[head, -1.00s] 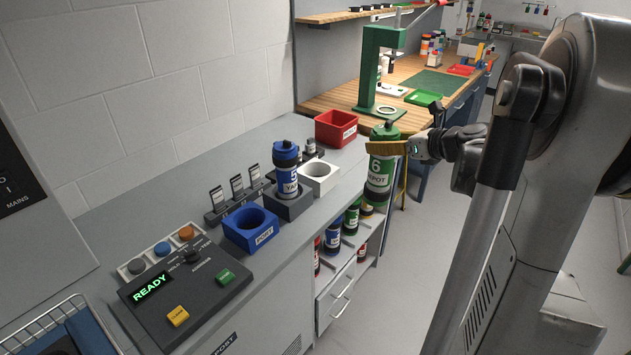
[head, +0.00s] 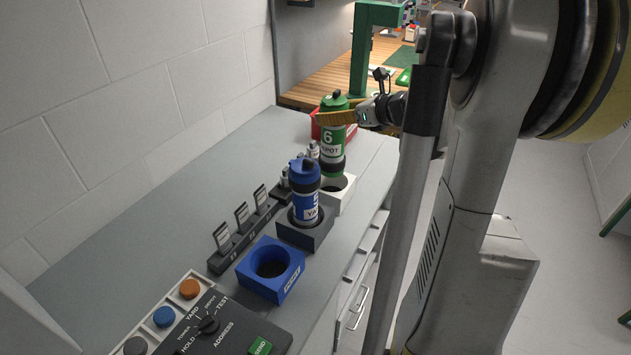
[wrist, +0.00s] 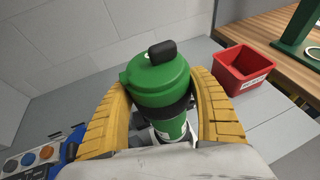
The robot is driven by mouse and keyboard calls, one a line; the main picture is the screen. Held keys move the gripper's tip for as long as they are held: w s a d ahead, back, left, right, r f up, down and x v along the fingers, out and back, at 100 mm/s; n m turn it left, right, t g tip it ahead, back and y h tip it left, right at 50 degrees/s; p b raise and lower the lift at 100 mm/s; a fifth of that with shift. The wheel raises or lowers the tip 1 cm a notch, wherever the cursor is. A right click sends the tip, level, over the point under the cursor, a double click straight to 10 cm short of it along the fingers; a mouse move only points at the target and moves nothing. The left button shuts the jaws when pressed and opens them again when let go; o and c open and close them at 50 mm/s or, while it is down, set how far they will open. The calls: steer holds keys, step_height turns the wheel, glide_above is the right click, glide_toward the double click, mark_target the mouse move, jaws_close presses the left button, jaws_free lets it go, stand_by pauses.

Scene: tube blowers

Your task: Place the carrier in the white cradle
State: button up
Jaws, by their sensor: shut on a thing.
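The green carrier (head: 332,142), marked 6, is upright in my gripper (head: 338,117). The yellow fingers are shut around its upper part, and they show on both sides of it in the wrist view (wrist: 163,110). The white cradle (head: 341,196) stands on the grey counter. The carrier's dark lower end is over the cradle's far side in the head view, with part of the round opening visible in front of it. I cannot tell whether the carrier's bottom touches the cradle. In the wrist view the carrier hides most of the cradle.
A blue carrier (head: 306,192) stands in a dark cradle (head: 304,234) close by. An empty blue cradle (head: 271,268) and a row of upright tags (head: 242,216) are nearer. A red box (wrist: 243,68) is behind the white cradle. The counter's left part is clear.

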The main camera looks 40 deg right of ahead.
mark_target(341, 144)
step_height(341, 144, down, 6)
steer(key=shift+s+r+b, duration=0.1)
steer(key=shift+s+b, duration=0.05)
steer(key=shift+b, duration=1.1)
steer(key=shift+f+b, duration=0.85)
steer(key=shift+f, duration=1.2)
steer(key=o, duration=1.4)
steer(key=shift+r, duration=0.15)
steer(key=p+v, duration=0.3)
steer(key=v, duration=0.9)
steer(key=shift+p, duration=0.3)
